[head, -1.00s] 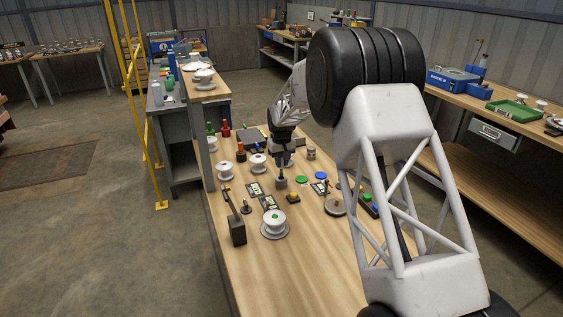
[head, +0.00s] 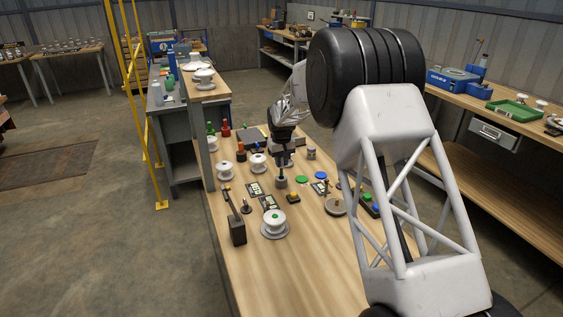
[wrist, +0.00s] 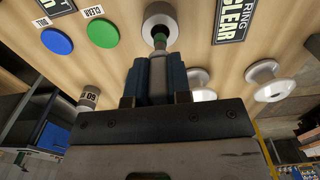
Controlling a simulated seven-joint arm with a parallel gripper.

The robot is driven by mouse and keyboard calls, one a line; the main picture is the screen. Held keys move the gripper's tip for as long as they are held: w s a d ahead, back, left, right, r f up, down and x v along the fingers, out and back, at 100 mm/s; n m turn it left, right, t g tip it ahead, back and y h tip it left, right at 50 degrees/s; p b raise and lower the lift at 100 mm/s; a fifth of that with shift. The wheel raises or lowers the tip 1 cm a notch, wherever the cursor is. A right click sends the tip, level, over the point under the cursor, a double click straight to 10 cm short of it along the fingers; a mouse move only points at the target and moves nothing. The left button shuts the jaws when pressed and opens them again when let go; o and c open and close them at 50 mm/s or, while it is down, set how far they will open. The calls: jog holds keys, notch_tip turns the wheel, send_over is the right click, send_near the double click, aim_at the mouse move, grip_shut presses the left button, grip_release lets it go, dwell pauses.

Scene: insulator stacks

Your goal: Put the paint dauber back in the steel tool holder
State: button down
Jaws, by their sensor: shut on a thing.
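My gripper (head: 282,163) is above the middle of the bench, pointing down; it also shows in the wrist view (wrist: 157,58). It is shut on the paint dauber (wrist: 159,41), whose greenish part shows just beyond the fingertips; the fingers hide the rest. A thin dark length of the dauber (head: 281,173) shows below the gripper in the head view. The steel tool holder (head: 281,183) is a small grey cup standing directly below it. In the wrist view the dauber's lower end overlaps the dark mouth of the steel holder (wrist: 161,10); how deep it reaches is unclear.
White insulators (head: 258,162) stand behind and left of the holder, another (head: 274,222) in front. Green (head: 301,180) and blue (head: 320,175) discs lie to its right. A small labelled cup (head: 311,153) stands behind right. The bench's near end is clear.

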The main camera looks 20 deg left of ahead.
jog(key=shift+f, duration=2.5)
dwell(1.0)
jog(key=c, duration=1)
grip_release()
jog(key=shift+r, duration=0.1)
jog(key=shift+r, duration=3.75)
